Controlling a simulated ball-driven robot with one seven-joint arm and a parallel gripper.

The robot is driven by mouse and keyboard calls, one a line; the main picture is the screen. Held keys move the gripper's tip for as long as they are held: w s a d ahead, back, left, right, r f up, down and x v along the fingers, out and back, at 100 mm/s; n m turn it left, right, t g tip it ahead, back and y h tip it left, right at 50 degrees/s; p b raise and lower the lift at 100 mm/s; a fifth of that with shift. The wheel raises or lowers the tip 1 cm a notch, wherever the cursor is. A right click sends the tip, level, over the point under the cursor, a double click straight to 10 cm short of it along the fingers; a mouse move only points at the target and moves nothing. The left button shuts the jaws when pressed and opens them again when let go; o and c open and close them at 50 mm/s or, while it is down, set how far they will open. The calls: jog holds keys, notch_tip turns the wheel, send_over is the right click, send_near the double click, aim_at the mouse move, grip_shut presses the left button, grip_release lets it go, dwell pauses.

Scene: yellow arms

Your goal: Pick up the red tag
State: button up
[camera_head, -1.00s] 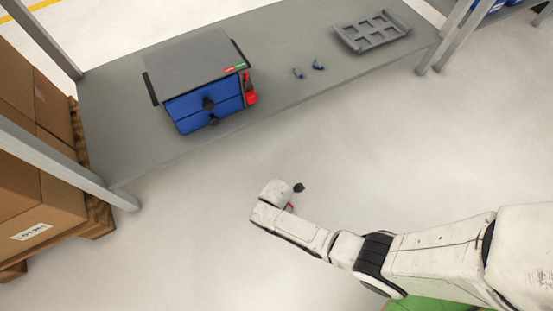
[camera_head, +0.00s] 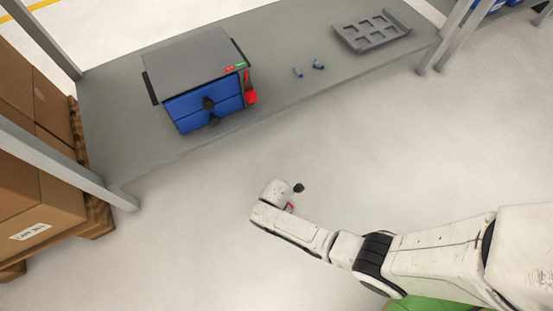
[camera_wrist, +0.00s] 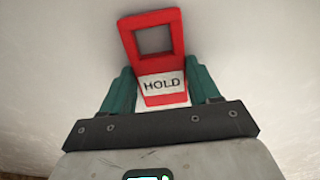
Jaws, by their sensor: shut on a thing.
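The red tag (camera_wrist: 163,97) has a square hole at its far end and a white label reading HOLD. In the wrist view, my gripper (camera_wrist: 162,88) is shut on it, with one green finger on each side. The tag's holed end sticks out beyond the fingers. In the head view, my gripper (camera_head: 296,193) is mostly hidden behind my wrist, over the floor in front of the bench. Only a small red bit of the tag (camera_head: 290,206) shows there.
The grey bench (camera_head: 120,150) carries a blue drawer box (camera_head: 208,105) with a red item (camera_head: 251,97) at its right side. Small blue parts (camera_head: 298,71) and a grey slotted tray (camera_head: 370,32) lie right. Cardboard boxes (camera_head: 35,200) stand left.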

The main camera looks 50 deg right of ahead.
jog(key=shift+r+p, duration=0.6)
jog(key=shift+r, duration=0.15)
notch_tip(320, 180, up, 2)
jog(key=shift+s+r+p, duration=0.15)
jog(key=shift+r+p, duration=0.1)
jog(key=shift+p, duration=0.7)
jog(key=s+a+r+p, duration=0.5)
jog(key=s+r+p, duration=0.4)
jog(key=s, duration=0.3)
jog(key=shift+s+a, duration=0.2)
jog(key=shift+a, duration=0.2)
